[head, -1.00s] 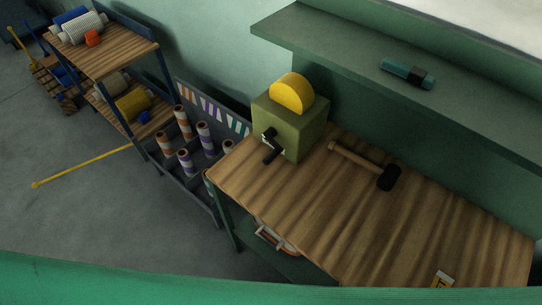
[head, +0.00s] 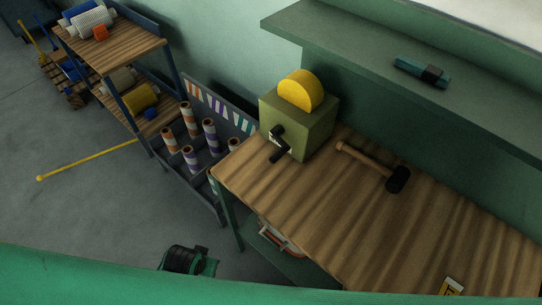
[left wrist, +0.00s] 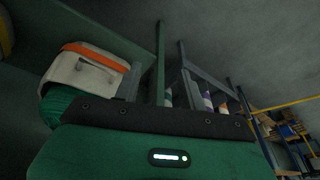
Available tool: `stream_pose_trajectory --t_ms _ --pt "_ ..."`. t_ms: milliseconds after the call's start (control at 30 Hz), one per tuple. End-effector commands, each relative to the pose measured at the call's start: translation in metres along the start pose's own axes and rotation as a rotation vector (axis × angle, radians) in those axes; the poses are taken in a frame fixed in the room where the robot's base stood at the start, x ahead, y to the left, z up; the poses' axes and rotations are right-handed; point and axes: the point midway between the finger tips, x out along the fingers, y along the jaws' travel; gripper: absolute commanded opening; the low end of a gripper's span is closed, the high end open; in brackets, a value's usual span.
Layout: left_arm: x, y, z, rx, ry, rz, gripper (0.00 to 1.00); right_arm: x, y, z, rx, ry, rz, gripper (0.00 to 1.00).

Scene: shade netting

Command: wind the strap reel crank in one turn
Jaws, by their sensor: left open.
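The strap reel is an olive green box (head: 310,128) with a yellow half-round reel (head: 302,90) sticking out of its top. It stands at the left back of the wooden bench. Its black crank (head: 279,154) is on the front left face, with the grip at the lower end. A black and green part of my left arm (head: 186,261) shows low in the head view, well below and left of the crank. In the left wrist view my left gripper (left wrist: 160,82) is open and empty, beside the bench's underside. The crank is not in that view. My right gripper is not in view.
A mallet (head: 375,166) lies on the bench (head: 330,225) right of the reel box. A green shelf (head: 400,75) overhangs the back. A rack of striped rolls (head: 210,140) stands left of the bench. A white and orange container (left wrist: 85,72) is under the bench.

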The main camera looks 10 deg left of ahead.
Motion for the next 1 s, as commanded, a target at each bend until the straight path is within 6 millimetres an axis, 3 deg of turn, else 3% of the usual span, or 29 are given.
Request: stream_pose_trajectory --t_ms 33,200,533,767,1000 --pt "-0.022 -0.001 -0.007 -0.001 0.014 -0.001 0.41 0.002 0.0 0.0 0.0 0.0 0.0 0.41" --pt "-0.084 -0.003 -0.017 -0.005 0.034 -0.006 0.41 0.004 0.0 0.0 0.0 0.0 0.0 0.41" --pt "-0.168 -0.005 -0.018 -0.008 0.062 -0.011 0.41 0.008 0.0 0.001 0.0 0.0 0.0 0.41" --pt "-0.156 0.025 -0.04 -0.261 0.127 0.173 0.41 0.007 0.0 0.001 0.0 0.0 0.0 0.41" --pt "-0.149 0.064 -0.072 -0.667 0.153 0.464 0.41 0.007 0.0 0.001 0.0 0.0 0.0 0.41"
